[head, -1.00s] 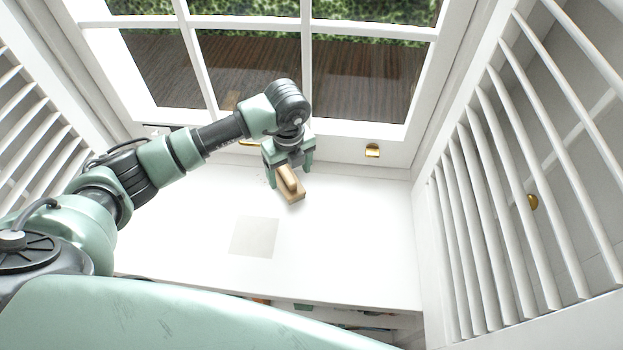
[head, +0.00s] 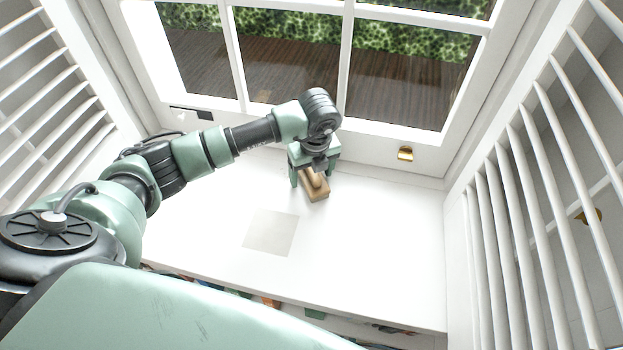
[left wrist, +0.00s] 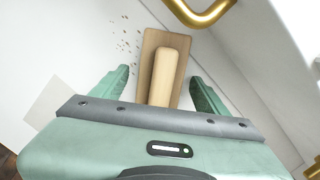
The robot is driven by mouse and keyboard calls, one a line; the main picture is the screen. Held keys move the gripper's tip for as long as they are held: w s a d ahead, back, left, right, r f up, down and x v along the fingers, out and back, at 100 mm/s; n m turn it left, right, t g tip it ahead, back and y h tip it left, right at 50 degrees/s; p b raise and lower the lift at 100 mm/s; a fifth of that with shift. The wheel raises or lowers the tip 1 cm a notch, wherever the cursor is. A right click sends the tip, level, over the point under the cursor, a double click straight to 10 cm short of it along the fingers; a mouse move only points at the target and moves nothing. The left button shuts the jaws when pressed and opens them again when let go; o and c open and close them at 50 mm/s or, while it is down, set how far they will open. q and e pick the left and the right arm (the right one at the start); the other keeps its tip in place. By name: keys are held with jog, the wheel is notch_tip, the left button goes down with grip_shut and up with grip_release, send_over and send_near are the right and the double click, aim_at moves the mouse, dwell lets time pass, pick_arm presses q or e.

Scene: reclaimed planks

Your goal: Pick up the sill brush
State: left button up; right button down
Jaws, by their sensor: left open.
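The sill brush (head: 318,190) is a wooden block with a lighter raised handle, lying on the white sill near the window. In the left wrist view the brush (left wrist: 154,44) lies lengthwise between the fingers, its near end hidden behind my gripper body. My left gripper (head: 310,176) is over the brush and open. In the left wrist view its green fingers (left wrist: 160,88) stand on either side of the handle, with gaps on both sides. My right gripper does not show.
Crumbs (left wrist: 125,40) lie on the sill left of the brush. A brass window handle (left wrist: 205,14) is close beyond the brush. A brass catch (head: 405,154) sits on the window frame. A pale grey square (head: 271,232) lies on the sill. Louvred shutters (head: 540,190) flank the sill.

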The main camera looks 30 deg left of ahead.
aim_at(310, 170)
pick_arm(q)
jog(key=shift+r, duration=0.1)
jog(key=c, duration=1.6)
jog(key=shift+r, duration=0.1)
jog(key=shift+r+p, duration=0.25)
jog(key=shift+p, duration=0.05)
notch_tip(310, 170, up, 3)
jog(key=shift+p, duration=1.1)
jog(key=shift+s+d+p, duration=0.2)
jog(key=shift+s+p, duration=0.15)
jog(key=shift+s, duration=0.25)
jog(key=s+p, duration=0.1)
jog(key=s, duration=0.1)
jog(key=s+d+p, duration=0.1)
jog(key=s, duration=0.2)
jog(key=s+d+p, duration=0.1)
jog(key=s, duration=0.2)
jog(key=shift+s+r, duration=0.1)
jog(key=shift+s, duration=0.15)
jog(key=s, duration=0.2)
jog(key=s+d+p, duration=0.1)
jog(key=s, duration=0.2)
jog(key=s+d, duration=0.1)
jog(key=s, duration=0.1)
jog(key=shift+s+d+f+p, duration=0.1)
jog(key=shift+s+f+p, duration=0.1)
jog(key=shift+s+p, duration=0.15)
